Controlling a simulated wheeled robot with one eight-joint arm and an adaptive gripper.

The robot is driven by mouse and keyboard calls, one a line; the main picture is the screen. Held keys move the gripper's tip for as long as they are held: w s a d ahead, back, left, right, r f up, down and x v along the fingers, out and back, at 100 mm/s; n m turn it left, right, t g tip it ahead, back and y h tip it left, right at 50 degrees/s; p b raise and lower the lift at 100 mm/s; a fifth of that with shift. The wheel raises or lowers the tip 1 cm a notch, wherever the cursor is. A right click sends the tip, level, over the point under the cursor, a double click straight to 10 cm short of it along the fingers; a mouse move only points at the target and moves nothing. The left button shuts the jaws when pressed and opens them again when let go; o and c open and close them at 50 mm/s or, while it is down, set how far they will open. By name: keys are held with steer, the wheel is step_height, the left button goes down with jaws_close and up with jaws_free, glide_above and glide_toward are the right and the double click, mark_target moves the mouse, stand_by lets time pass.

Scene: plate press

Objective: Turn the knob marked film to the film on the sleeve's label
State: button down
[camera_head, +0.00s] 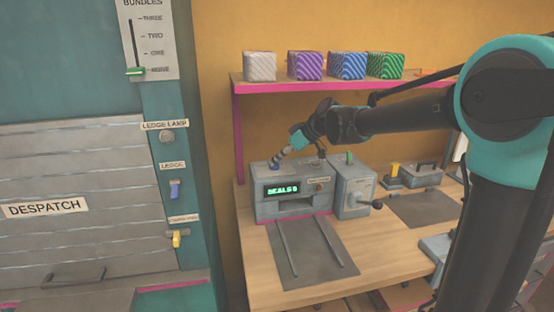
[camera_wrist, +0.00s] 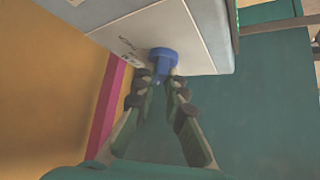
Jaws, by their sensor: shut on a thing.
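A grey press (camera_head: 262,207) with a green-lit display stands on the wooden bench. A blue knob (camera_head: 275,165) sits on its top left, partly hidden by my fingers. In the wrist view the blue knob (camera_wrist: 163,56) is round with a narrow tab, on a pale panel with small dark lettering too small to read. My gripper (camera_wrist: 162,84) is shut on the tab, one finger on each side. In the head view my gripper (camera_head: 279,157) reaches down to the knob from the upper right. I cannot make out a sleeve or its label.
A grey box (camera_head: 354,190) with a crank stands right of the press. A dark mat (camera_head: 310,265) with two rails lies in front. A shelf (camera_head: 330,88) above carries several striped blocks. A shutter marked DESPATCH (camera_head: 60,170) and a switch column (camera_head: 175,205) stand left.

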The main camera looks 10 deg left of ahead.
steer(key=shift+s, duration=0.1)
steer(key=m+t+h, duration=0.1)
steer(key=m, duration=0.1)
steer(key=m+t, duration=0.2)
steer(key=m, duration=0.1)
steer(key=shift+s+a+h, duration=0.2)
steer(key=shift+h, duration=0.2)
steer(key=m+t+h, duration=0.1)
steer(key=m, duration=0.1)
steer(key=m+t+h, duration=0.1)
steer(key=m, duration=0.1)
steer(key=m+t+h, duration=0.1)
steer(key=m, duration=0.1)
steer(key=shift+s+a+h, duration=0.1)
steer(key=shift+a+h, duration=0.15)
steer(key=shift+h, duration=0.15)
steer(key=m+h, duration=0.1)
steer(key=m, duration=0.1)
steer(key=m+h, duration=0.2)
steer(key=shift+a+m+t, duration=0.2)
steer(key=shift+m+t, duration=0.1)
steer(key=m+h, duration=0.3)
steer(key=m, duration=0.1)
steer(key=shift+a+g+h, duration=0.1)
steer(key=shift+g+h, duration=0.2)
steer(key=shift+g, duration=0.1)
steer(key=c, duration=1.6)
jaws_free()
